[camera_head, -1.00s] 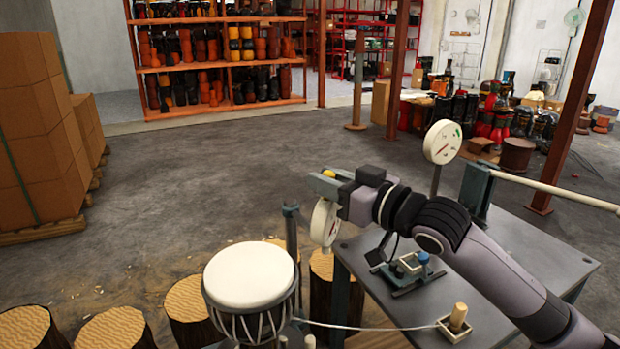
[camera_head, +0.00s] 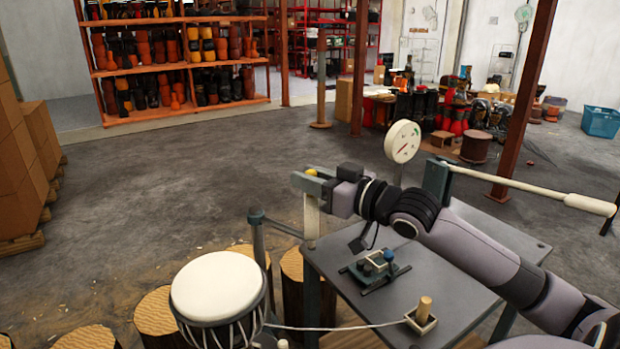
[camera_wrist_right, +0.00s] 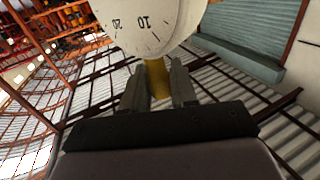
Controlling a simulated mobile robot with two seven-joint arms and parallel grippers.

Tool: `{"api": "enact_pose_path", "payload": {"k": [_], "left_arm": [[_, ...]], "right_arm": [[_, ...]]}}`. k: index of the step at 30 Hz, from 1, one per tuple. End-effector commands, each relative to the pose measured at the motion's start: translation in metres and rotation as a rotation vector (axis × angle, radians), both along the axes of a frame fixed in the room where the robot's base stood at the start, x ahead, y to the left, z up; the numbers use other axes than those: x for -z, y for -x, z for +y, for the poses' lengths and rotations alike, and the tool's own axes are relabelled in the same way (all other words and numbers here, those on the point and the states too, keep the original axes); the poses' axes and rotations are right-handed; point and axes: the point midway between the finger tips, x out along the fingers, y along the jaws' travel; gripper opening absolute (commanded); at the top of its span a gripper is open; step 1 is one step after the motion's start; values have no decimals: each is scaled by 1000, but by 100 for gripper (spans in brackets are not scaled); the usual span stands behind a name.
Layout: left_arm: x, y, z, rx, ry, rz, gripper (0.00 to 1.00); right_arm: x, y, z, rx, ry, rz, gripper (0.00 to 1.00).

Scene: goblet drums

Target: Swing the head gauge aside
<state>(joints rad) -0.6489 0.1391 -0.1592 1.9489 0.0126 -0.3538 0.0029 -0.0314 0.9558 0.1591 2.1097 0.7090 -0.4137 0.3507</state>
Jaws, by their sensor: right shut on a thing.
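The head gauge (camera_head: 312,216) has a white round dial, seen nearly edge-on at the table's left corner. A thin bar joins it to a dark post (camera_head: 258,235) behind the goblet drum (camera_head: 218,288), which stands upright with a pale head. The gauge is right of the drum head, not over it. My right gripper (camera_head: 311,174) is shut on the gauge's yellow knob; in the right wrist view the knob (camera_wrist_right: 157,78) sits between both fingers, below the numbered dial (camera_wrist_right: 150,25). My left gripper is out of view.
The grey table (camera_head: 440,270) carries a small clamp fixture (camera_head: 375,268) and a wooden peg (camera_head: 424,308) with a cord to the drum. A second dial (camera_head: 403,141) and a long lever (camera_head: 520,187) stand behind. Log stumps (camera_head: 155,312) surround the drum. Floor at left is open.

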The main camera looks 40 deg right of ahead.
Motion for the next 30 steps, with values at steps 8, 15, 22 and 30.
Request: {"api": "enact_pose_path", "payload": {"k": [8, 15, 22, 30], "left_arm": [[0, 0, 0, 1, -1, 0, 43], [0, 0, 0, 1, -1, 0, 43], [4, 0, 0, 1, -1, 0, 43], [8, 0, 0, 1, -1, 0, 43]], "right_arm": [[0, 0, 0, 0, -2, 0, 46], [0, 1, 0, 0, 0, 0, 46], [2, 12, -3, 1, 0, 2, 46], [3, 35, -8, 0, -1, 3, 46]]}}
